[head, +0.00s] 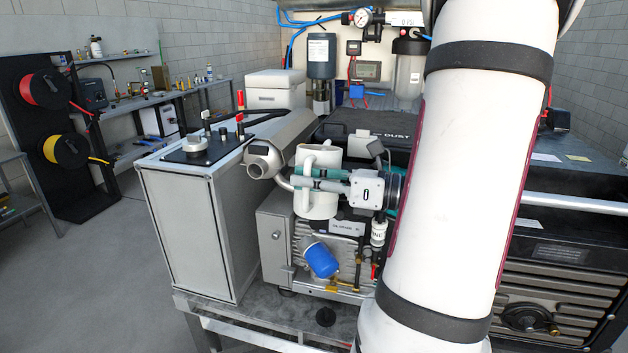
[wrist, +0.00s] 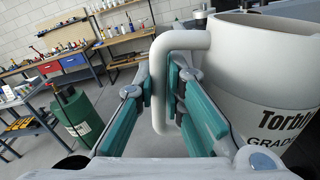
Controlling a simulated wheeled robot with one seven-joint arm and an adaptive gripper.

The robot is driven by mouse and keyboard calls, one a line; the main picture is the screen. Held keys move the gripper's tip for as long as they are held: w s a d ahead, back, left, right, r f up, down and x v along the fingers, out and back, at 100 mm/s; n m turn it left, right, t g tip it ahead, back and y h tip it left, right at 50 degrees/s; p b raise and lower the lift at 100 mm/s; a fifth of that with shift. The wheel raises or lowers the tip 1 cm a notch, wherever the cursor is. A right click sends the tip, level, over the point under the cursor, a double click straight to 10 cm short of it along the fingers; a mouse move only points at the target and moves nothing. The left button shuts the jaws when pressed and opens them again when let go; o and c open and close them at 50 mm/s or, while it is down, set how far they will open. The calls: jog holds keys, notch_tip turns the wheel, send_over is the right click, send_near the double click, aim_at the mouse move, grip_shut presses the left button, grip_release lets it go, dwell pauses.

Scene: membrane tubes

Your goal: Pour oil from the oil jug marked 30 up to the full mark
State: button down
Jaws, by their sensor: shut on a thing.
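A white jug (head: 318,207) is held over the machine's front in the head view and looks roughly upright. No 30 is readable. My gripper (head: 300,179) has its teal-padded fingers on either side of the jug's white handle and is shut on it; the wrist view shows the gripper (wrist: 170,90) there too. The oil inside, the fill opening and the full mark cannot be made out.
Below the jug are a blue filter (head: 320,260) and a pump with cooling fins. A silver cylinder (head: 280,143) and a grey cabinet (head: 195,230) stand close on the left. A green container (wrist: 80,122) stands on the floor. Floor at the left is clear.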

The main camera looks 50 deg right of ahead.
aim_at(307, 167)
jog(key=shift+r+m+p, duration=0.9)
jog(key=shift+r+p, duration=0.6)
jog(key=shift+p, duration=0.35)
dwell(1.1)
jog(key=shift+w+d+r+m+p, duration=0.15)
jog(key=shift+r+m+p, duration=0.4)
jog(key=shift+r+p, duration=0.35)
jog(key=shift+s+d+r+m+p, duration=0.1)
jog(key=shift+r+m+p, duration=0.5)
jog(key=shift+p, duration=0.35)
dwell(3.1)
